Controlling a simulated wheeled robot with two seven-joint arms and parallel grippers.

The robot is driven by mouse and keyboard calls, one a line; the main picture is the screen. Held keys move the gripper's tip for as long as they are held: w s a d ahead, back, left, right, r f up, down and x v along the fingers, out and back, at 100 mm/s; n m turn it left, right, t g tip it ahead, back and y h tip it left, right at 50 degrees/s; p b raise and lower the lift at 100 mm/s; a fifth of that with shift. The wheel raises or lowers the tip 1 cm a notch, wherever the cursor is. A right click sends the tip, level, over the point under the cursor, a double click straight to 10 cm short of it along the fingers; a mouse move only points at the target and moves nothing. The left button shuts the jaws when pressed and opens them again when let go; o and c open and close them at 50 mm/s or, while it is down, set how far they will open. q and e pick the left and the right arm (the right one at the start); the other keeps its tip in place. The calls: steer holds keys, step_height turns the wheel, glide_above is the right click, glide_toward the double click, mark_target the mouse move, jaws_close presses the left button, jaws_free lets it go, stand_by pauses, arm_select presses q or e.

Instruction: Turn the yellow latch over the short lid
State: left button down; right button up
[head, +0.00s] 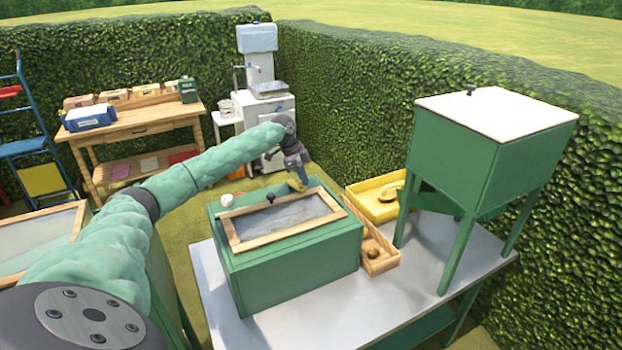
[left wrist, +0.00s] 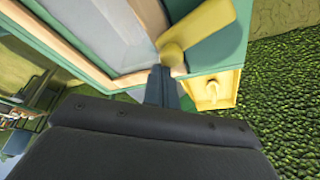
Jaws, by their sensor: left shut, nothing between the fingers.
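The green box (head: 300,264) stands on a grey table and carries a wood-framed lid (head: 232,236) with a dark knob (head: 270,198). The yellow latch (head: 297,186) is at the lid's far right corner. In the left wrist view the latch (left wrist: 203,32) slants across the green rim, its narrower end by the wooden frame (left wrist: 150,15). My left gripper (head: 301,178) is shut and empty, pointing down at that corner. In the left wrist view its fingertips (left wrist: 160,72) are close beside the latch's narrower end; I cannot tell whether they touch. My right gripper is out of view.
A wooden tray (head: 382,264) and a yellow tray (head: 366,203) lie right of the box. A tall green box on legs with a white lid (head: 497,103) stands at the right. A small white round thing (head: 227,199) sits on the box's rim. The table front (head: 345,315) is clear.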

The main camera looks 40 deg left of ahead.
arm_select(q)
steer(key=shift+s+m, duration=0.15)
steer(key=shift+m, duration=0.15)
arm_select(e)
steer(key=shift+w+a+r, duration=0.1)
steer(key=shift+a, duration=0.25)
arm_select(q)
steer(key=shift+a, duration=0.1)
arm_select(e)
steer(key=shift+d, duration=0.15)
